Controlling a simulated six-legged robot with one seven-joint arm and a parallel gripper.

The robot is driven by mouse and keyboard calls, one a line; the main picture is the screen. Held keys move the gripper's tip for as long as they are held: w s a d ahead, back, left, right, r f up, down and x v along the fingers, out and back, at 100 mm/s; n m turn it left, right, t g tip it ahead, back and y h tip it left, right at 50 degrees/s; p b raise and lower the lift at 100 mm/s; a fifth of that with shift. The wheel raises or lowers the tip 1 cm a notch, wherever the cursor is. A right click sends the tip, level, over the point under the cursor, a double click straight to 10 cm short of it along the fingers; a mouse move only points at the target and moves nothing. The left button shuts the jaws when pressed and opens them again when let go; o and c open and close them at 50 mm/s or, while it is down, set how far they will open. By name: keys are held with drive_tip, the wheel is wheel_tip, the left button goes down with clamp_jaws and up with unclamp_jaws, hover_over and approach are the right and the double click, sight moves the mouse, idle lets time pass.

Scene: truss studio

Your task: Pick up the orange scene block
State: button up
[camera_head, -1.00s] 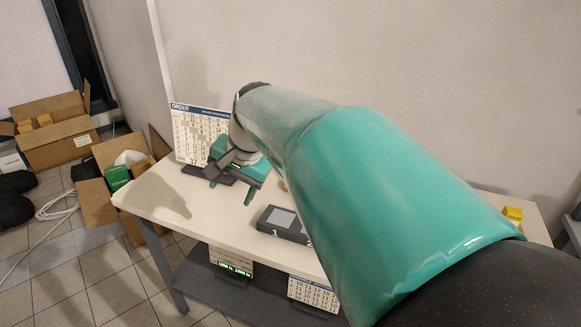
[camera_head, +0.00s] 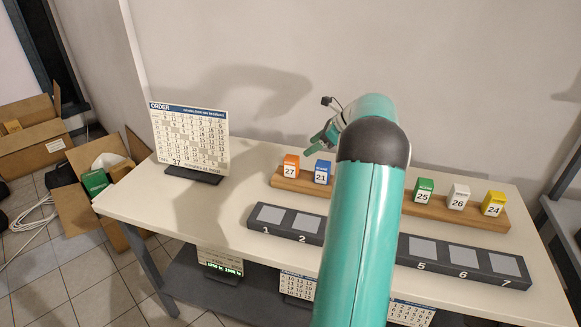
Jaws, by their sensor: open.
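The orange block (camera_head: 291,166) is marked 27 and stands upright at the left end of a wooden rack on the table. A blue block (camera_head: 322,172) marked 21 stands just right of it. My gripper (camera_head: 318,143) is above and a little right of the orange block, apart from it. It is open and empty. My green arm hides part of the gripper and the middle of the rack.
Green (camera_head: 424,190), white (camera_head: 458,196) and yellow (camera_head: 493,203) blocks stand on the rack's right part. A dark numbered tray (camera_head: 262,232) lies in front, its visible slots empty. An order board (camera_head: 190,138) stands at the left. The table's front left is clear.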

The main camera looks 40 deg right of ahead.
sight(288, 162)
drive_tip(key=x, duration=0.7)
drive_tip(key=shift+w+a+f, duration=0.2)
drive_tip(key=shift+w, duration=0.05)
drive_tip(key=x, duration=0.5)
drive_tip(key=shift+d+f, duration=0.15)
drive_tip(key=shift+d, duration=0.05)
drive_tip(key=c, duration=1.1)
